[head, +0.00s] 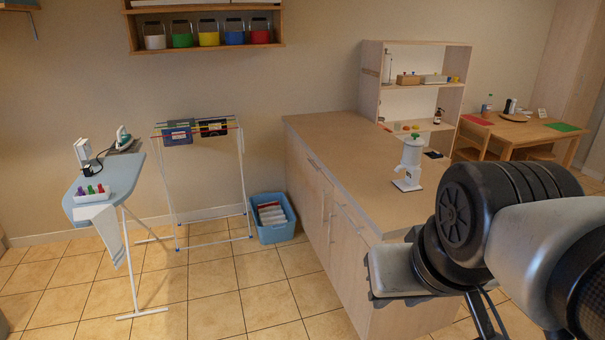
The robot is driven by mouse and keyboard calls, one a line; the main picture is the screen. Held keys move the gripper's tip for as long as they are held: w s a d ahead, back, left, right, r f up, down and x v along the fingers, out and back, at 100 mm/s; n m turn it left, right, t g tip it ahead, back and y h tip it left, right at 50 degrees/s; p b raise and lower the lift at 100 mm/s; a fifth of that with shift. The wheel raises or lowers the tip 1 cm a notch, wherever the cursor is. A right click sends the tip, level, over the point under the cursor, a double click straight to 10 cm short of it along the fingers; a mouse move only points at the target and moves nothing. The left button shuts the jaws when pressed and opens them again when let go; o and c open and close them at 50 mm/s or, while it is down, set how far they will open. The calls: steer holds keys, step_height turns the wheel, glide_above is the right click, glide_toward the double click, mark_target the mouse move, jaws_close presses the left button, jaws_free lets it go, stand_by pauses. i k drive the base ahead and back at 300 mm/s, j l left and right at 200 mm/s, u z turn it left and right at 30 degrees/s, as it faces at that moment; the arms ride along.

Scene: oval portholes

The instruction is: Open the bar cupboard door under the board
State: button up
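A long wooden cabinet (325,230) with a tan top board (335,150) stands right of centre, its front facing left. Its front has pale wood panels with thin bar handles (313,164) near the top edge. The panels look shut. I cannot tell for certain which one is the bar cupboard door. My arm comes in from the right and covers the cabinet's near right corner. My gripper (400,272) seems to be the grey and black end beside that corner. Its fingertips do not show clearly, and I cannot tell whether it touches anything.
A white juicer-like device (409,163) stands on the top board. A blue crate (272,219) sits on the floor by the cabinet's far end. A drying rack (207,185) and an ironing board (105,180) stand left. Tiled floor (230,305) in front of the cabinet is clear.

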mark_target(320, 192)
steer(key=i+j, duration=0.5)
steer(key=i, duration=0.3)
steer(key=i+j+z, duration=0.1)
steer(key=i+j, duration=0.35)
steer(key=i, duration=0.3)
steer(key=i+j, duration=0.55)
steer(key=i, duration=0.2)
steer(key=i+j+z, duration=0.1)
steer(key=i+j, duration=0.45)
steer(key=i, duration=0.2)
